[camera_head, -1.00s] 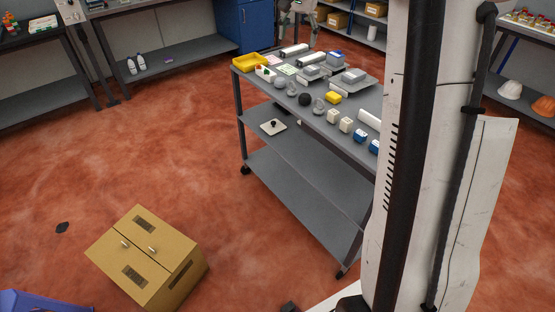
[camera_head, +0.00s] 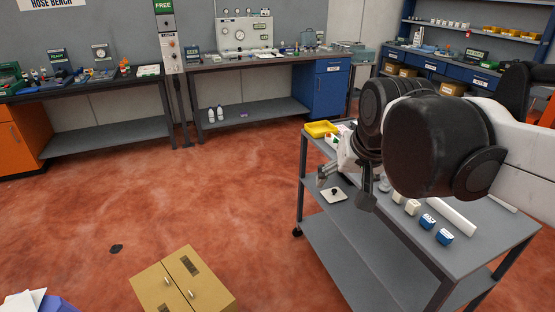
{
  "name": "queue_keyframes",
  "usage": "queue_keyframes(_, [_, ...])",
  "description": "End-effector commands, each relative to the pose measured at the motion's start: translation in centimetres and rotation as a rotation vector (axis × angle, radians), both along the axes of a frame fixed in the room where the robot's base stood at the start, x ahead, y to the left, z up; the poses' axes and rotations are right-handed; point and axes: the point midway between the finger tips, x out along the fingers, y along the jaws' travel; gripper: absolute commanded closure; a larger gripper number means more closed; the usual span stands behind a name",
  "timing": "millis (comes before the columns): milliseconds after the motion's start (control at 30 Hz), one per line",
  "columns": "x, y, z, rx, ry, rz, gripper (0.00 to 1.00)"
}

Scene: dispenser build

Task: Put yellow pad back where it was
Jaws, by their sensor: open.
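My gripper (camera_head: 347,186) hangs over the left edge of the grey cart (camera_head: 480,258), fingers pointing down and spread apart, with nothing seen between them. I cannot make out the yellow pad now; my arm hides much of the cart top, where a small yellow block showed earlier. A yellow tray (camera_head: 320,129) sits at the cart's far left corner. A white plate with a black knob (camera_head: 334,195) lies on the cart's shelf, just below the gripper in the picture.
Cream blocks (camera_head: 412,207), blue-and-white blocks (camera_head: 444,237) and a long white bar (camera_head: 450,213) lie on the cart's near side. A tan cabinet (camera_head: 184,287) stands on the floor at the front. Benches line the back wall.

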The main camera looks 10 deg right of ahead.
Motion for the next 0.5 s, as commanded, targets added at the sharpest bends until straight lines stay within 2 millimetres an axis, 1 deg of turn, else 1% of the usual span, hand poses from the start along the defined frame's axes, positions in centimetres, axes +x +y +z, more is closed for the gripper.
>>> queue_keyframes(33, [-1.6,0.8,-1.0,-0.01,-0.013,0.03,0.34])
queue_keyframes(100, [-3.5,1.6,-2.3,-0.025,-0.031,0.069,0.34])
queue_keyframes(233, [-6.3,2.7,-4.5,-0.049,-0.061,0.132,0.34])
queue_keyframes(300, [-7.4,3.2,-5.5,-0.058,-0.074,0.157,0.34])
queue_keyframes(400, [-8.3,3.5,-6.4,-0.068,-0.086,0.181,0.34])
queue_keyframes(500, [-8.8,3.7,-6.8,-0.072,-0.091,0.192,0.34])
